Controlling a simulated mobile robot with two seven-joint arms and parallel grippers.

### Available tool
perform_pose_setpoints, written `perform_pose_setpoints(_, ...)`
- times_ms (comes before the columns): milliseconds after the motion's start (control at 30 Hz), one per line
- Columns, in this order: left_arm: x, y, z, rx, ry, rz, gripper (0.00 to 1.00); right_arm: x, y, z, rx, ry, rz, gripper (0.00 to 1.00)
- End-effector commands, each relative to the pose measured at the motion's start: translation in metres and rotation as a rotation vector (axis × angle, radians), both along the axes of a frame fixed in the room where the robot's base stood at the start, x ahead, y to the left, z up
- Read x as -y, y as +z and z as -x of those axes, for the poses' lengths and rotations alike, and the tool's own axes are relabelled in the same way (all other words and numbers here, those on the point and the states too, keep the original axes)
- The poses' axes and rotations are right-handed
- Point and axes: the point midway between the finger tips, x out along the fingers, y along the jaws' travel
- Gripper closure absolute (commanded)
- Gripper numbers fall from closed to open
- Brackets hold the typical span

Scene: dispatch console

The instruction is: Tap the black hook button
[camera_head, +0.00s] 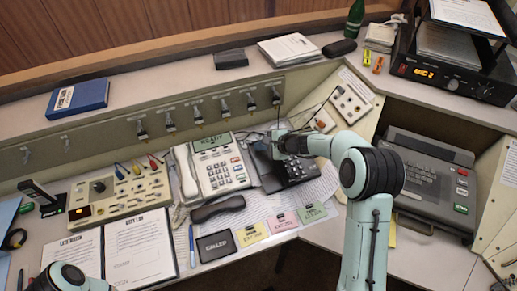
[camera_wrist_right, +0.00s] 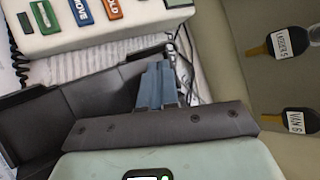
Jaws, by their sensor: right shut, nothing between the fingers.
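A black desk phone (camera_head: 292,174) stands right of the white phone, its cradle side toward the back. A black handset (camera_head: 218,208) lies off it on the desk in front of the white phone. My right gripper (camera_head: 277,143) is shut and empty, over the back part of the black phone. In the right wrist view the shut fingers (camera_wrist_right: 157,85) point at the black phone body (camera_wrist_right: 100,98); I cannot tell whether they touch it. The hook button cannot be made out, likely hidden by the gripper. Only a part of my left arm shows at the lower left; its gripper is out of view.
The white phone (camera_head: 218,172) is close on the left. Hanging tagged plugs (camera_head: 223,106) line the panel behind. A small switch box (camera_head: 350,103) and a grey typewriter-like machine (camera_head: 424,178) are to the right. Coloured cards (camera_head: 282,222) lie in front.

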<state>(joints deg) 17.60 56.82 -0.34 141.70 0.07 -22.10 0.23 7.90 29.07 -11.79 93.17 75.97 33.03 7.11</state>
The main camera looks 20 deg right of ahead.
Motion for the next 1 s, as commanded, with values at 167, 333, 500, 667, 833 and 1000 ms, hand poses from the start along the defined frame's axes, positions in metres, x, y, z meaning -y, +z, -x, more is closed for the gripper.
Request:
perform_pose_setpoints(167,0.0,0.001,0.0,0.0,0.0,0.0,0.57,0.0,0.004,0.0,0.003,0.0,0.0,1.0)
perform_pose_setpoints(333,0.0,0.009,-0.003,0.003,0.0,0.0,0.57,0.0,0.018,0.001,0.006,0.0,-0.001,1.0)
perform_pose_setpoints(500,0.0,0.02,-0.007,0.008,0.0,0.0,0.57,0.0,0.036,0.003,0.006,0.0,-0.001,1.0)
perform_pose_setpoints(667,0.0,0.028,-0.01,0.012,0.0,0.0,0.57,0.0,0.05,0.006,0.006,0.0,-0.001,1.0)
perform_pose_setpoints(833,0.0,0.029,-0.01,0.012,0.0,0.0,0.57,-0.001,0.052,0.007,0.004,0.0,-0.001,1.0)
perform_pose_setpoints(1000,0.0,0.028,-0.01,0.012,0.0,0.0,0.57,-0.001,0.051,0.007,0.004,0.0,-0.001,1.0)
